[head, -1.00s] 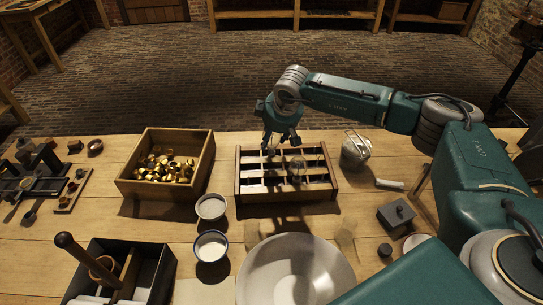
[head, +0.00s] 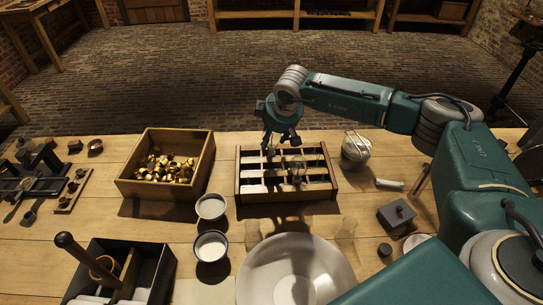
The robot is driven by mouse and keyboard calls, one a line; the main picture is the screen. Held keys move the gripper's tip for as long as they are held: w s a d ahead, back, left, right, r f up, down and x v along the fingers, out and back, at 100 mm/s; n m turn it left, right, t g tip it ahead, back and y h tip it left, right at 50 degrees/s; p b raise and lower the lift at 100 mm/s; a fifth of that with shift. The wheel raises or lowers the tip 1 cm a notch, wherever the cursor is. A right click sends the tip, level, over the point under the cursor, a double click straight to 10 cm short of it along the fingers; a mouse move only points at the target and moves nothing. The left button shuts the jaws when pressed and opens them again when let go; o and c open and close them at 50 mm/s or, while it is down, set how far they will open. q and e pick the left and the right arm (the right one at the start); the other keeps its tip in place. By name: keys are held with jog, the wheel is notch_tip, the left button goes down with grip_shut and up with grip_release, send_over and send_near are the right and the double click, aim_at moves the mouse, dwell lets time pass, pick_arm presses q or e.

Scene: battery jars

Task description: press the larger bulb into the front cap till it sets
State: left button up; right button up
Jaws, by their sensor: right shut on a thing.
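My right gripper (head: 282,142) hangs over the dark slatted wooden rack (head: 286,197) at the middle of the table. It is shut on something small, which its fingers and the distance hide. A clear glass bulb shape (head: 298,168) shows faintly in the rack, just right of and below the fingers. I cannot tell which bulb is the larger. Brass caps (head: 165,166) lie in a wooden box to the left of the rack; I cannot make out a separate front cap. My left gripper is not in view.
A large pale basin (head: 290,245) is in front. A wire-handled glass jar (head: 355,150) and a grey block (head: 397,216) stand to the right.

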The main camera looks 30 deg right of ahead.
jog(key=shift+f, duration=0.1)
jog(key=o, duration=1.1)
jog(key=v, duration=1.2)
